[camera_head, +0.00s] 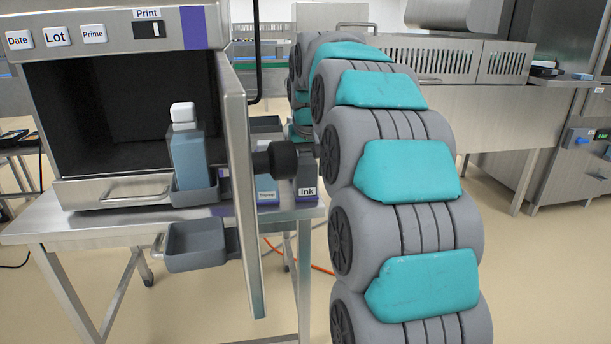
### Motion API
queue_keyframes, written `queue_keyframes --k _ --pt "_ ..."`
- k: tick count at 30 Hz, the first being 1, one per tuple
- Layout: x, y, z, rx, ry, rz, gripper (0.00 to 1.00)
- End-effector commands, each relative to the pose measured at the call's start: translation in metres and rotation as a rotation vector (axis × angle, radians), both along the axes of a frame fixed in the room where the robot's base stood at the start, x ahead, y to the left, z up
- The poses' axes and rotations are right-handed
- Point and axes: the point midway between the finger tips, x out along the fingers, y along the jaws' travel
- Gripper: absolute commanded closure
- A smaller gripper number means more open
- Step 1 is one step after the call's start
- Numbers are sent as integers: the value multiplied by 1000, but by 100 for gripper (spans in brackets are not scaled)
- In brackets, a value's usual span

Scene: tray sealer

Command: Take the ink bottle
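A blue-grey bottle with a white cap (187,157) stands upright in a small grey holder (195,196) at the open front of the printer cabinet. I cannot read a label on it. A grey holder labelled Ink (307,191) is on the steel table behind the open door. A dark round part beside the door hides much of its upper area, so I cannot tell what it holds. My arm, with teal pads, stretches away on the right.
The cabinet door (240,180) stands open towards me, between the bottle and my arm. An empty grey tray (196,246) sticks out below the cabinet. A second labelled holder (267,193) sits left of the Ink one. An orange cable lies on the floor, which is otherwise clear at right.

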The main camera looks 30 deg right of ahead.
Motion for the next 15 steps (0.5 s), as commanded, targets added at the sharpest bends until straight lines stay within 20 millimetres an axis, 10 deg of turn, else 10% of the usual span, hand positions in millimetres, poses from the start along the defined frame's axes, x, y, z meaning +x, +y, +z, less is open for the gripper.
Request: queue_keyframes --k 15 --pt "0 0 0 0 0 0 78"
